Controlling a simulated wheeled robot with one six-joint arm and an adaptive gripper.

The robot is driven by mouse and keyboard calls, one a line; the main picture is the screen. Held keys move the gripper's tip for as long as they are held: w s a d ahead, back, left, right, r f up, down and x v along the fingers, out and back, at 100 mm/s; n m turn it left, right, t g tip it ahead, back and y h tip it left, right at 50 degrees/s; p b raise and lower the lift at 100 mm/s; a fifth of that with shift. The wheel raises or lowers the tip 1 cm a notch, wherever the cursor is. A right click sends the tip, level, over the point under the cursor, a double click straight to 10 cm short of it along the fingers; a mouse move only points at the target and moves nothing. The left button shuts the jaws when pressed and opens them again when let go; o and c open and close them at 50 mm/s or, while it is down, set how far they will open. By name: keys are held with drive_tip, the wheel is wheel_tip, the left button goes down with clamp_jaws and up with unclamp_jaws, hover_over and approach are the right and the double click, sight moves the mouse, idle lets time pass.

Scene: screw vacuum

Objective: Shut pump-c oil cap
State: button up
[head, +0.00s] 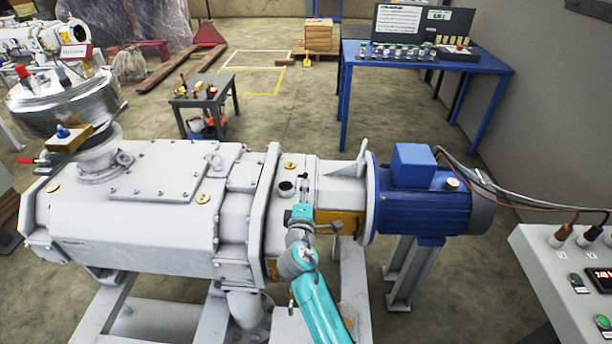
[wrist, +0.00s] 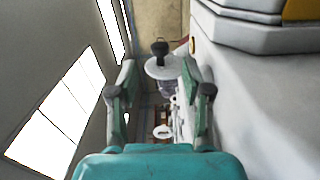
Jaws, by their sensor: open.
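The pump (head: 150,205) is a long light-grey machine with a blue motor (head: 425,195) at its right end. A short round port with a dark top (head: 286,188) stands on the grey housing near the motor. In the wrist view, a pale disc with a black knob (wrist: 160,66), which looks like the oil cap, is at the fingertips. My gripper (head: 303,187) is over the housing, just right of the port. In the wrist view my gripper (wrist: 160,75) is open, with one finger on each side of the disc. I cannot tell whether they touch it.
A grey control panel (head: 575,290) stands at the right front. A blue table (head: 480,65) and a small dark table (head: 207,103) stand behind the pump. Cables run from the motor to the panel. In the wrist view, grey housing (wrist: 260,90) is close on the right.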

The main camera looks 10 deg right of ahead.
sight(306, 176)
drive_tip(key=x, duration=0.7)
drive_tip(key=shift+w, duration=0.1)
clamp_jaws()
